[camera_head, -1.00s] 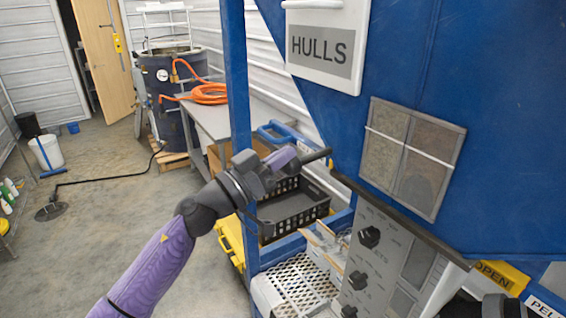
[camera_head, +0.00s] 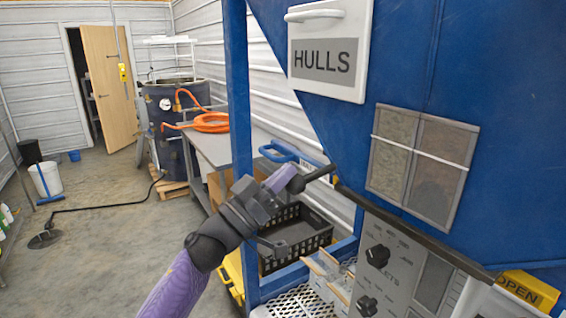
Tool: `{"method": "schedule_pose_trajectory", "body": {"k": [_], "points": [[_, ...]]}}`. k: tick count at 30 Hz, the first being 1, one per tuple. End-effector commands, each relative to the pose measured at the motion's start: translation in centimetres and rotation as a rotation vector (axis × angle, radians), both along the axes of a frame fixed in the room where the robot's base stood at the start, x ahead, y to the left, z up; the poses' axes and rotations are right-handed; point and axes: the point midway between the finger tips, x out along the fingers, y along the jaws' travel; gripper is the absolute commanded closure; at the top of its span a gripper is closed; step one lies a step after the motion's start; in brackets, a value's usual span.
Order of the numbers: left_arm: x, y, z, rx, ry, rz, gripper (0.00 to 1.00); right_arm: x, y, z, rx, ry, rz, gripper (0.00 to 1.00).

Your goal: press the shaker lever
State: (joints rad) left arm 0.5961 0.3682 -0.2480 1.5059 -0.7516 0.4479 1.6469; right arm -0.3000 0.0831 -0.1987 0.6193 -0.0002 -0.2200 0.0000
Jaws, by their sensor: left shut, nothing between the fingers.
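My left gripper (camera_head: 298,184) reaches in from the lower left, purple and black, with its jaws shut and nothing between them. A short dark rod (camera_head: 320,173), which looks like the shaker lever, sticks out to the left by the lower edge of the blue hopper (camera_head: 405,60). The gripper's tip overlaps the rod's left end in the picture; I cannot tell whether they touch. My right gripper is out of view.
A grey panel with black knobs (camera_head: 377,256) stands below the hopper's dark edge. A blue post (camera_head: 239,110) rises behind my left arm. A black crate (camera_head: 300,232) and a perforated metal tray (camera_head: 290,303) lie below. Open concrete floor (camera_head: 110,250) is at the left.

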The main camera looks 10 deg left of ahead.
Motion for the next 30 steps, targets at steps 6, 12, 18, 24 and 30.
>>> {"method": "schedule_pose_trajectory", "body": {"k": [6,12,18,24,30], "points": [[-2.6,2.6,-0.8,0.002,0.002,0.003,1.0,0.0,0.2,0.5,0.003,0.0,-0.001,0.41],[-5.3,4.9,-2.6,-0.001,0.0,0.002,1.0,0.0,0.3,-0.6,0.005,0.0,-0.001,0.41],[-6.5,6.0,-3.1,-0.001,-0.003,0.001,1.0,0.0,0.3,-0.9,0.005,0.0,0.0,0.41],[-6.6,6.0,-3.0,-0.002,-0.005,0.002,1.0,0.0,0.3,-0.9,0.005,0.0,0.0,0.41],[-6.6,6.0,-3.0,-0.002,-0.005,0.002,1.0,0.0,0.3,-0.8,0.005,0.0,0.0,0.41]]}}
